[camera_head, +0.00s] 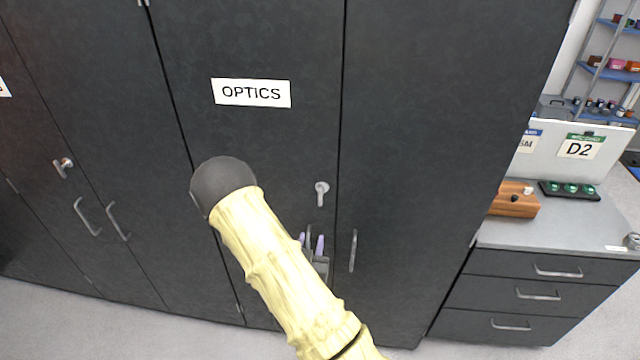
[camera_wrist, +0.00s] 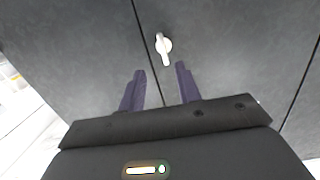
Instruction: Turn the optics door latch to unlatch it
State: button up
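The optics door (camera_head: 265,135) is a dark cabinet door with a white OPTICS label. Its latch (camera_head: 321,192) is a small light-grey lever on a round base, near the door's right edge. In the head view the lever hangs down. In the wrist view the latch (camera_wrist: 163,48) is ahead of the fingertips and between their lines, with its lever pointing down. My gripper (camera_wrist: 157,72) has two purple fingers standing wide apart, with nothing between them. In the head view my gripper (camera_head: 313,240) is just below the latch, partly hidden by my arm. The fingers look apart from the latch.
Another cabinet with a latch (camera_head: 63,166) is at the left. A drawer counter (camera_head: 560,235) with a wooden block (camera_head: 514,200) is at the right. Some floor shows along the bottom.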

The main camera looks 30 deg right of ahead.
jog(key=shift+s+a+r+n+t, duration=0.15)
jog(key=shift+r+t, duration=0.1)
jog(key=shift+r, duration=0.15)
jog(key=shift+s+d+r+n+t, duration=0.1)
jog(key=shift+r+n+t, duration=0.05)
jog(key=shift+r+t, duration=0.15)
jog(key=b, duration=1)
send_near(320, 196)
jog(key=p+x, duration=0.6)
jog(key=x, duration=0.4)
jog(key=shift+w+d, duration=0.25)
jog(key=shift+w, duration=0.05)
grip_shut()
